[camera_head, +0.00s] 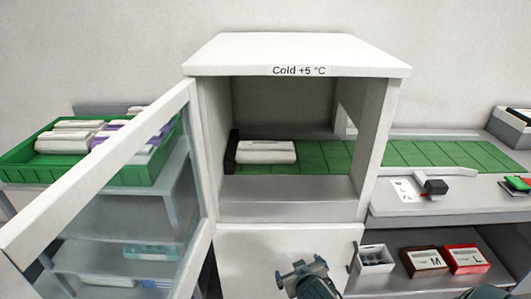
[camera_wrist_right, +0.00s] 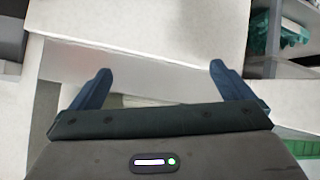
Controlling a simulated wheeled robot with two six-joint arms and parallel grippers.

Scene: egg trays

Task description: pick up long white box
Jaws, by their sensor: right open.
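A long white box (camera_head: 266,152) lies on the green mat inside the open cold cabinet (camera_head: 297,56), at the left of its opening. More white boxes (camera_head: 66,138) lie in the green crate (camera_head: 85,175) on the left shelf. My right gripper (camera_head: 303,266) is low in front of the cabinet, below and apart from the box inside. Its fingers (camera_wrist_right: 160,68) are open, with nothing clearly held between them. The wrist view shows pale surfaces beyond the fingers; I cannot tell the box there. My left gripper is out of view.
The cabinet's glass door (camera_head: 115,195) stands open to the left. On the right are a counter with a green mat (camera_head: 455,154), a black-headed tool (camera_head: 436,187), and a lower shelf with a brown M box (camera_head: 425,262) and a red L box (camera_head: 466,259).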

